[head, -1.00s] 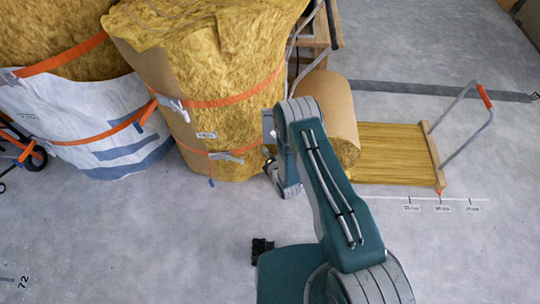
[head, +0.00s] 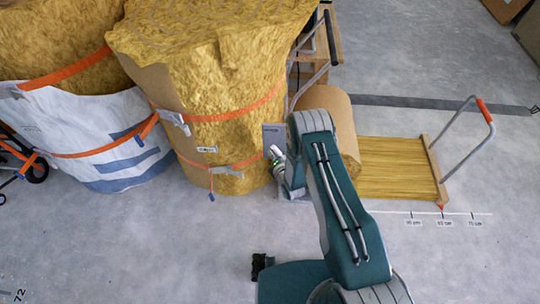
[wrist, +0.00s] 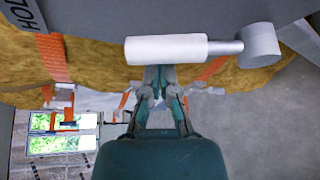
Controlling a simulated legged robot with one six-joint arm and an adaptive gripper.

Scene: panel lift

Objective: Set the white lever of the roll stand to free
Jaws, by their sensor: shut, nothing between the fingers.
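The white lever (wrist: 165,49) lies level across the upper middle of the wrist view. Its grey shaft runs right to a round grey hub (wrist: 258,46) on the grey plate of the roll stand (wrist: 205,14). In the head view the stand's plate (head: 272,133) shows beside my wrist, and the arm partly hides the stand.
A large strapped yellow insulation roll (head: 225,105) stands close left of the stand. A brown-backed roll (head: 332,112) lies behind my arm, with a yellow mat (head: 395,170) unrolled to a bar with a handle. The floor in front is clear.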

